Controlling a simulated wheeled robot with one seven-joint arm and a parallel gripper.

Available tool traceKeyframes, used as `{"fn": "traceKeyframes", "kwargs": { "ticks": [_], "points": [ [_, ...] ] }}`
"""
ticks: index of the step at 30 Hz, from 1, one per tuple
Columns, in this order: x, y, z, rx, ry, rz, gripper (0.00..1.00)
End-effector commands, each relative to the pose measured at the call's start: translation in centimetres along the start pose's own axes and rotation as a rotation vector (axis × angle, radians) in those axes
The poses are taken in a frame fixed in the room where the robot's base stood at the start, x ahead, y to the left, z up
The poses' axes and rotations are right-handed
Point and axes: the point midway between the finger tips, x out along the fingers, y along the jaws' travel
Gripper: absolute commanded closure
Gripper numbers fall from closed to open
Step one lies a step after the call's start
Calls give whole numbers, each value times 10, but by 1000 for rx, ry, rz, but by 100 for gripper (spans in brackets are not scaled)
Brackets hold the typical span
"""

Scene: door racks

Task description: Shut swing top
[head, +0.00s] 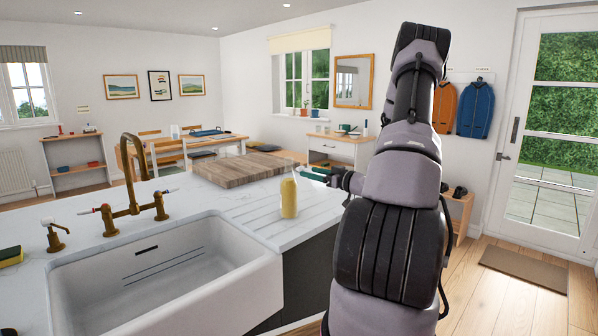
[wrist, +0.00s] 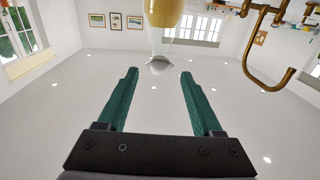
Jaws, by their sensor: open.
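A bottle with yellow contents (head: 289,198) stands upright on the white worktop, near the sink's right corner. In the wrist view, which is upside down, the bottle (wrist: 165,12) comes in from the top edge. Its clear neck ends in a pale swing top (wrist: 159,66), too small and blurred to tell exactly how the stopper sits. My gripper (head: 308,172) is to the right of the bottle's top in the head view. In the wrist view my gripper (wrist: 159,76) has its green fingers apart and empty, with the swing top centred beyond the gap.
A white sink (head: 165,275) with a brass tap (head: 130,190) is to the left of the bottle. A wooden chopping board (head: 243,168) lies behind it on the worktop (head: 225,205). A yellow sponge (head: 10,256) is at the far left. The worktop around the bottle is clear.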

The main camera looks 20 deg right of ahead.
Motion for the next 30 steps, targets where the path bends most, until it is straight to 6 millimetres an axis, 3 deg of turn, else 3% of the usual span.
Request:
{"fn": "traceKeyframes", "kwargs": {
  "ticks": [3, 9, 21, 22, 27, 30],
  "points": [
    [24, -1, 0, -2, 1, -4, 33],
    [51, -1, 0, -1, 0, -2, 33],
    [60, 0, 0, -1, -1, 1, 33],
    [60, 0, 0, -1, -1, 1, 36],
    [60, 0, 0, -1, -1, 1, 100],
    [60, 0, 0, -1, -1, 1, 100]
  ]
}}
